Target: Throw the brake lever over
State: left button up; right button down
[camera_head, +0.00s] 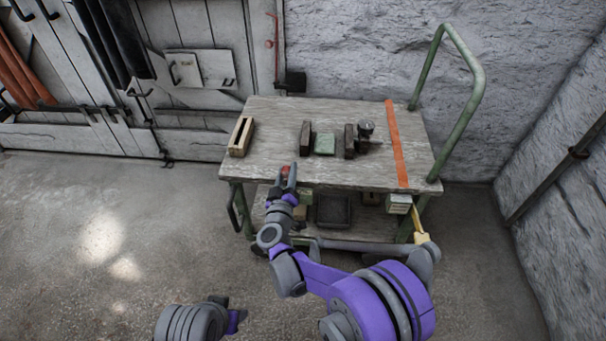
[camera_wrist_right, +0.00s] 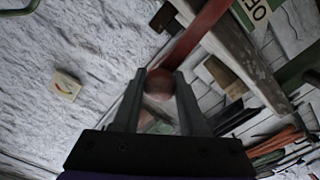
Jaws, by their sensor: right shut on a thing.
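The brake lever shows as a red bar (camera_wrist_right: 205,32) with a round red knob (camera_wrist_right: 158,84) in the right wrist view. My right gripper (camera_wrist_right: 160,92) is shut on the knob, one finger on each side. In the head view my right gripper (camera_head: 287,176) is at the trolley's front edge, with a bit of red (camera_head: 285,170) showing at its fingertips; the rest of the lever is hidden there. My left gripper (camera_head: 237,316) is low at the bottom of the head view, away from the trolley, its fingers too unclear to read.
The trolley (camera_head: 270,112) has a worn wooden top carrying a wooden box (camera_head: 241,136), dark blocks around a green block (camera_head: 324,143), and an orange strap (camera_head: 396,145). A green handle (camera_head: 474,110) rises at its right. A partly cropped label (camera_wrist_right: 260,10) reads "OF". Floor at left is clear.

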pick_arm(q)
jog(key=shift+f+b, duration=0.45)
jog(key=shift+f, duration=0.05)
pick_arm(e)
jog(key=shift+a+f+n, duration=0.4)
jog(key=shift+a+n, duration=0.45)
jog(key=shift+a, duration=0.3)
jog(key=shift+a+f+n, duration=0.4)
jog(key=shift+a+n, duration=0.4)
jog(key=shift+a, duration=0.4)
jog(key=shift+a+f+n, duration=0.4)
jog(key=shift+a+n, duration=0.45)
jog(key=shift+a, duration=0.3)
jog(key=shift+c, duration=2.3)
grip_release()
